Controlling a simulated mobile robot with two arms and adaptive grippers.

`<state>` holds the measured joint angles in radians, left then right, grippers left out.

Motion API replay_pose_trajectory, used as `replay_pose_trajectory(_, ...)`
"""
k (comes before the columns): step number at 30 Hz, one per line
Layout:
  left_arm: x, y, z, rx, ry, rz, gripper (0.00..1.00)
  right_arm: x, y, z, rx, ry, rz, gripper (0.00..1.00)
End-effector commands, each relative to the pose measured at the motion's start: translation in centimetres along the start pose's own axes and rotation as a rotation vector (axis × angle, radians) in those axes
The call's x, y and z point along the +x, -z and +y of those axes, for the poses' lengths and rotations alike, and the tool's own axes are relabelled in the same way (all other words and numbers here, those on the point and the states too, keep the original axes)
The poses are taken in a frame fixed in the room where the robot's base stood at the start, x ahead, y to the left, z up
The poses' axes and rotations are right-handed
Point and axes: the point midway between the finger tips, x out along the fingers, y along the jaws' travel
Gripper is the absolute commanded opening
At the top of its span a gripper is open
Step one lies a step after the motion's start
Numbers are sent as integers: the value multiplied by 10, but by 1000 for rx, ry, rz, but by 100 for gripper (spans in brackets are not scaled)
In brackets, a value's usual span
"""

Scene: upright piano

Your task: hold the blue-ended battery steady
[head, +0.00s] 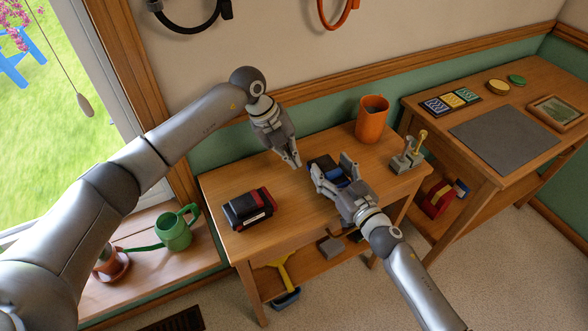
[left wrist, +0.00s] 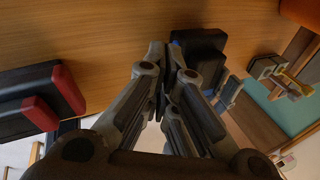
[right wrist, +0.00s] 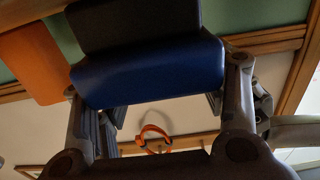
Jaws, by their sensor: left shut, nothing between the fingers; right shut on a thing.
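The blue-ended battery (head: 323,168) is a dark block with a blue end, at the right half of the wooden table. My right gripper (head: 333,176) is shut on it, and in the right wrist view its blue end (right wrist: 150,75) sits between the fingers. My left gripper (head: 296,164) is shut and empty, just left of the battery and apart from it in the head view. In the left wrist view the closed left fingertips (left wrist: 168,50) point toward the dark battery (left wrist: 203,55). Whether the battery touches the tabletop is hard to tell.
A red-ended battery (head: 249,209) lies on the table's left part. An orange cup (head: 371,119) stands at the back right, beside a grey holder with a yellow-handled item (head: 408,154). The table (head: 300,215) is bare at its front middle. A second table (head: 480,85) stands right.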

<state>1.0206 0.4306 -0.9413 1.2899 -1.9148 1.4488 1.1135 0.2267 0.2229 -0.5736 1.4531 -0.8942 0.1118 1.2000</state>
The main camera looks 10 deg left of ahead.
Motion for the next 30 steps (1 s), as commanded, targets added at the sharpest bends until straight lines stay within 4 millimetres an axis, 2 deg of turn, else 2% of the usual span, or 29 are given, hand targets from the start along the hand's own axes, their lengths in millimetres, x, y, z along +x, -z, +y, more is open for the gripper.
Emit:
replay_pose_trajectory(1,0,0,8,75,24,-2,0,0,0,0,0,0,0,25)
replay_pose_trajectory(8,-8,0,33,470,132,-56,0,0,0,0,0,0,0,25)
replay_pose_trajectory(21,-40,9,76,1218,210,-282,0,0,0,0,0,0,0,25)
replay_pose_trajectory(27,-51,15,86,1434,197,-360,0,0,0,0,0,0,0,25)
replay_pose_trajectory(30,-54,16,88,1486,190,-379,0,0,0,0,0,0,0,25)
